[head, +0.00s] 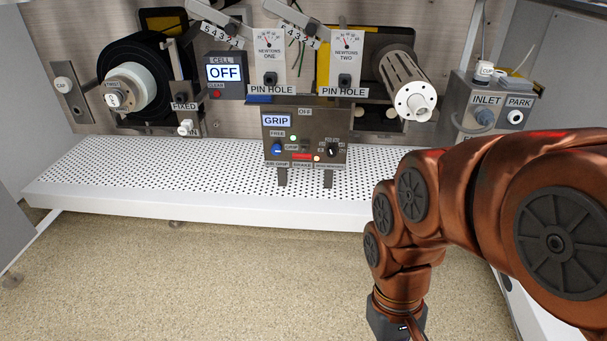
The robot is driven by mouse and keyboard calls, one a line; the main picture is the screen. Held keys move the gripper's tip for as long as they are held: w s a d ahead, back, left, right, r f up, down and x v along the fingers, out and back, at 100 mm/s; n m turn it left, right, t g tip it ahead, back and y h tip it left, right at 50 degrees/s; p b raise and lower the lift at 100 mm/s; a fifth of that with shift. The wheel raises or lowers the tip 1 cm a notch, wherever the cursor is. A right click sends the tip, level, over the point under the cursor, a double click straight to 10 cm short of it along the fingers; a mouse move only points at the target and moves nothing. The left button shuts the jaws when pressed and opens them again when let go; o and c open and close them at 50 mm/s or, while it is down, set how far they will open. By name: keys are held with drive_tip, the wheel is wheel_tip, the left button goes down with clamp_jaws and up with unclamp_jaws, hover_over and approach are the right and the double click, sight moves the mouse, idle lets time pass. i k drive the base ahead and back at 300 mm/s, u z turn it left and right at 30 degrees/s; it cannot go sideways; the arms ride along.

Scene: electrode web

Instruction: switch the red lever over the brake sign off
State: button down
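A grey control panel (320,121) stands at the middle of the bench, with a lit GRIP display (277,120) and an OFF label (305,111) at its top. A small red piece (302,157) sits low in the panel's middle, above small lettering too fine to read. I cannot tell whether it is the red lever or how it is set, and I cannot make out a brake sign. My arm comes in from the right and points down at the lower right. The fingers of my gripper are below the picture, away from the panel.
A blue knob (277,149) and a black knob (332,150) flank the red piece. A white perforated shelf (130,180) runs beneath. A black roll (150,70) is at left, a metal roller (405,80) at right. The floor in front is clear at left.

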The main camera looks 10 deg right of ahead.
sight(302, 156)
drive_tip(key=z, duration=0.3)
drive_tip(key=i, duration=0.65)
drive_tip(key=u, duration=1.65)
